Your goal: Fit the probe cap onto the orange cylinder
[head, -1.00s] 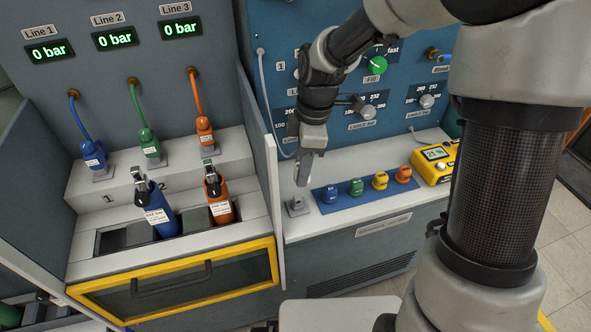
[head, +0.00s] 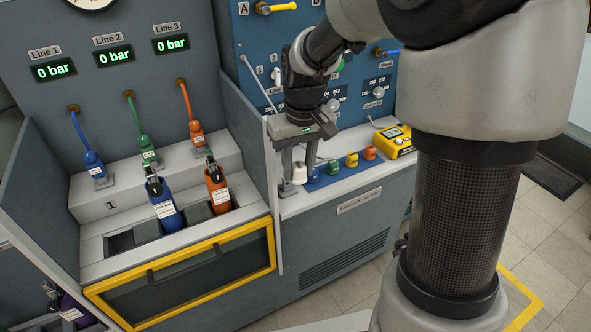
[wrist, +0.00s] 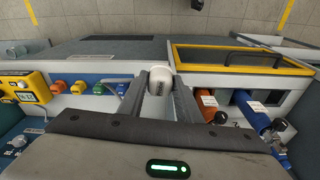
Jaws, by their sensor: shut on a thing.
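The orange cylinder (head: 217,193) stands in a slot of the bench tray, with a black valve on top and a white label. It also shows in the wrist view (wrist: 208,106). My gripper (head: 298,175) is to the right of it, beyond the divider panel and over the right-hand bench. It is shut on a white, rounded piece (wrist: 162,82), which looks like the probe cap. This piece also shows between the fingers in the head view (head: 299,173). The cap is apart from the cylinder. Its inner side is hidden.
A blue cylinder (head: 164,213) stands left of the orange one. The divider panel (head: 248,130) rises between the two benches. Blue, green, yellow and orange caps (head: 352,160) sit in a row beside a yellow meter (head: 391,140). A yellow-framed drawer (head: 185,277) is below.

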